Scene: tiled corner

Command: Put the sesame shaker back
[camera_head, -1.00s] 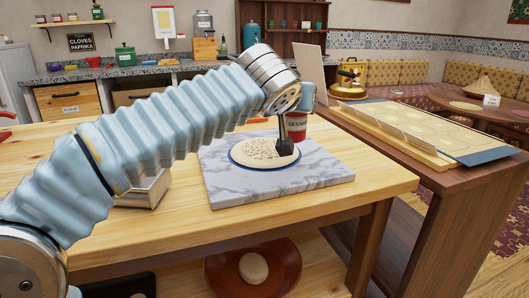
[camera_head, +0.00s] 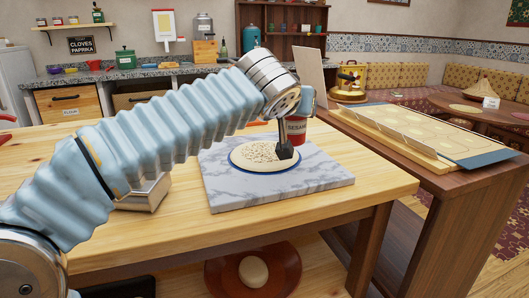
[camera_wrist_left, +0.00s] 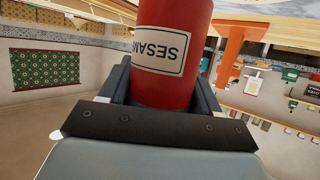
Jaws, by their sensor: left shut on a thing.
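The red sesame shaker (camera_head: 297,127), with a white SESAME label, is at the back right of the marble board, partly hidden by my left gripper. My left gripper (camera_head: 285,146) reaches over the board from the left and is shut on the shaker. In the left wrist view the shaker (camera_wrist_left: 172,60) fills the space between the two dark fingers, and its label reads upside down. Below the gripper, a round flatbread (camera_head: 262,155) covered in seeds lies on a blue-rimmed plate. I cannot tell whether the shaker touches the board. My right gripper does not show.
The marble board (camera_head: 225,192) lies on the wooden table (camera_head: 165,235). A metal tin (camera_head: 145,195) stands left of the board, under my arm. The table's front right is clear.

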